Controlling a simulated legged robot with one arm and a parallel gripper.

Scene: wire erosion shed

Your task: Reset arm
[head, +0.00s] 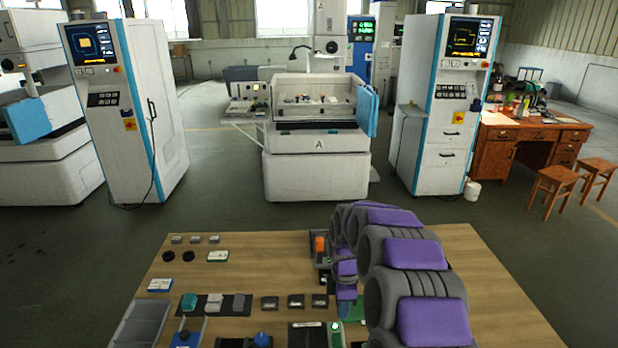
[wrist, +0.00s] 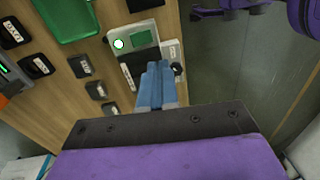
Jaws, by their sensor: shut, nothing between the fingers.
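My gripper (wrist: 157,70) shows in the wrist view as two blue fingers side by side, shut with nothing between them. Its tips point at a light grey device with a green screen (wrist: 144,42) on the wooden table; I cannot tell the height above it. A green tray (wrist: 66,18) and several small black labelled blocks (wrist: 80,66) lie to the left of the fingers in the wrist view.
The table holds a grey divided tray (head: 140,322), an orange-topped item (head: 319,244) close to my arm, and small labelled blocks (head: 269,302). Beyond stand a white machine marked A (head: 318,175) and two tall cabinets (head: 440,110). The table's right side looks bare.

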